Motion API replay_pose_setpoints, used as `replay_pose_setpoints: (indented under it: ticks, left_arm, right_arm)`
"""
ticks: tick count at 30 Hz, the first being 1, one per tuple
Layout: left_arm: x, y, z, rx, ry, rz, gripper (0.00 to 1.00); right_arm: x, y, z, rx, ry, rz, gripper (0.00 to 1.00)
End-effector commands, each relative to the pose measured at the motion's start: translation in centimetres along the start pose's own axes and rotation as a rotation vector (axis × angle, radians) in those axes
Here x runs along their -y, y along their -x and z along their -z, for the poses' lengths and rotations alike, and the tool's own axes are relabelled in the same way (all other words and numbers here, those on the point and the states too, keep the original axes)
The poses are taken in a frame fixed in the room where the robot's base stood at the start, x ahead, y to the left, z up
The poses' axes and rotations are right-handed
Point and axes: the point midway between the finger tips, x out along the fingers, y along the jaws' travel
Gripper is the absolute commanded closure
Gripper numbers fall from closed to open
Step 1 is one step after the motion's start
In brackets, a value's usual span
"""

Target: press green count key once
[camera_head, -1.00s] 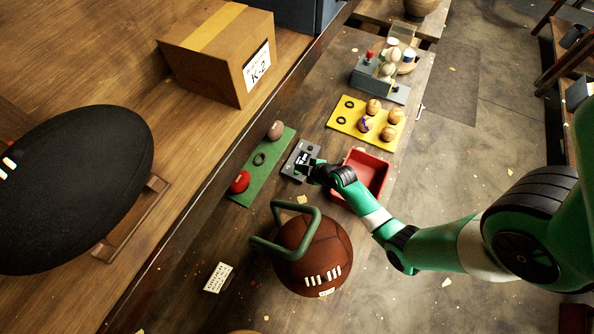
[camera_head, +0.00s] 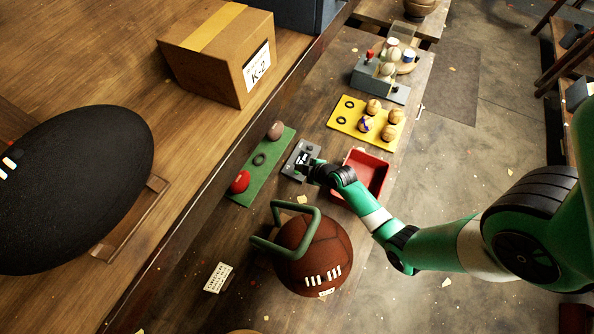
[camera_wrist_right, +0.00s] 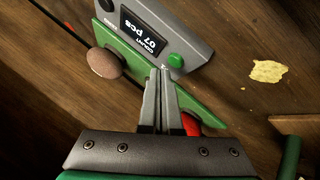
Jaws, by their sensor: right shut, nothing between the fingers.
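A grey counter box (camera_head: 291,167) lies on the table, partly covered by my right gripper in the head view. In the right wrist view the counter (camera_wrist_right: 186,27) has a dark display reading "COUNT 07 pcs" and a green key (camera_wrist_right: 176,60). My right gripper (camera_wrist_right: 161,72) is shut and empty. In the wrist view its fingertips appear just beside the green key, at the counter's edge; I cannot tell their height or any contact. In the head view the right gripper (camera_head: 304,168) is over the counter. My left gripper is not in view.
A green strip (camera_head: 250,178) with a red ball (camera_head: 240,181) and a brown ball (camera_head: 275,130) lies left of the counter. A red tray (camera_head: 386,172) is to the right. A brown ball with a green handle (camera_head: 315,250) stands in front. A yellow board (camera_head: 347,119) is behind.

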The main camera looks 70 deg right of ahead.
Motion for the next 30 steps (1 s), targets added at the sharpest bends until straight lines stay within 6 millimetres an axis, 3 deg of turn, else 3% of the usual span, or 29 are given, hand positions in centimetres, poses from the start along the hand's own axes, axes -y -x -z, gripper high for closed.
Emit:
replay_pose_setpoints:
  ticks: [30]
  left_arm:
    - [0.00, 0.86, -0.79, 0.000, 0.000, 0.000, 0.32]
  right_arm:
    - [0.63, -0.87, -0.63, 0.000, 0.000, 0.000, 1.00]
